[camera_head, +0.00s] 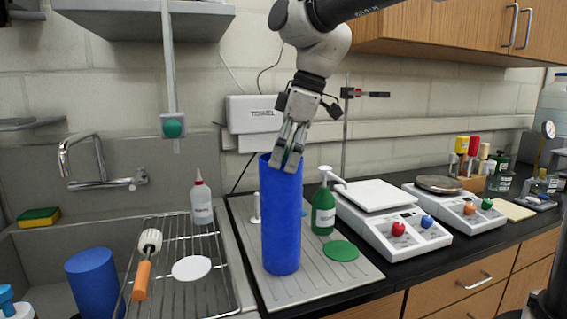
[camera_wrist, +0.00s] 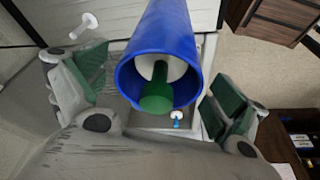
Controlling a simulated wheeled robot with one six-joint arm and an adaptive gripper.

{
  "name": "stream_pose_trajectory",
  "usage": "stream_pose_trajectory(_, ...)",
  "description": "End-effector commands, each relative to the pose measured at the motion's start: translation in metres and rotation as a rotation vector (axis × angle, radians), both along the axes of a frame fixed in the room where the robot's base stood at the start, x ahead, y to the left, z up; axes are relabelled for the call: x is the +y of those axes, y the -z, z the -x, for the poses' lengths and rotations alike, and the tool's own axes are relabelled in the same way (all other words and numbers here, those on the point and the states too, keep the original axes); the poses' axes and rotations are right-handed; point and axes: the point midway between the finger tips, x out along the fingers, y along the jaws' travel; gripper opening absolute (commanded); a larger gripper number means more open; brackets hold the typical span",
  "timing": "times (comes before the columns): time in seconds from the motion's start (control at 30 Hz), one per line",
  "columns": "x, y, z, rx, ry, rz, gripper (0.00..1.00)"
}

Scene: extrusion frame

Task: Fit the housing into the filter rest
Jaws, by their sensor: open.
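A tall blue tube, which I take to be the housing (camera_head: 281,225), stands upright on the ribbed drainboard. My gripper (camera_head: 287,162) is above it, fingers pointing down at its top rim. In the wrist view the tube's open mouth (camera_wrist: 125,75) lies between the two green-padded fingers (camera_wrist: 157,95), with a gap on each side. A white surface and a green rod-like piece (camera_wrist: 157,95) show within the mouth. A shorter blue cylinder (camera_head: 92,282) stands in the sink at the left. I cannot tell which thing is the filter rest.
A green pump bottle (camera_head: 323,210) and a flat green disc (camera_head: 341,251) are right of the tube. A wire rack (camera_head: 211,293) at the left bears a white disc (camera_head: 191,268), an orange-handled brush (camera_head: 142,279) and a white bottle (camera_head: 201,203).

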Motion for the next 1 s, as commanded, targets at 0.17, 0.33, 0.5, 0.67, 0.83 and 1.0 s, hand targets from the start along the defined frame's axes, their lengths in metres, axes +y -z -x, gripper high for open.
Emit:
stream_pose_trajectory(0.17,-0.015,-0.03,-0.002,-0.002,0.002,-0.002,0.97)
stream_pose_trajectory(0.33,-0.023,-0.052,-0.001,-0.001,0.0,-0.001,0.97)
stream_pose_trajectory(0.5,-0.026,-0.059,0.0,0.001,0.0,0.001,0.97)
stream_pose_trajectory(0.67,-0.041,-0.057,0.001,-0.001,0.053,0.002,0.97)
stream_pose_trajectory(0.83,-0.14,-0.031,0.026,-0.009,0.433,0.006,0.97)
stream_pose_trajectory(1.0,-0.252,0.026,0.088,-0.029,0.956,-0.01,0.97)
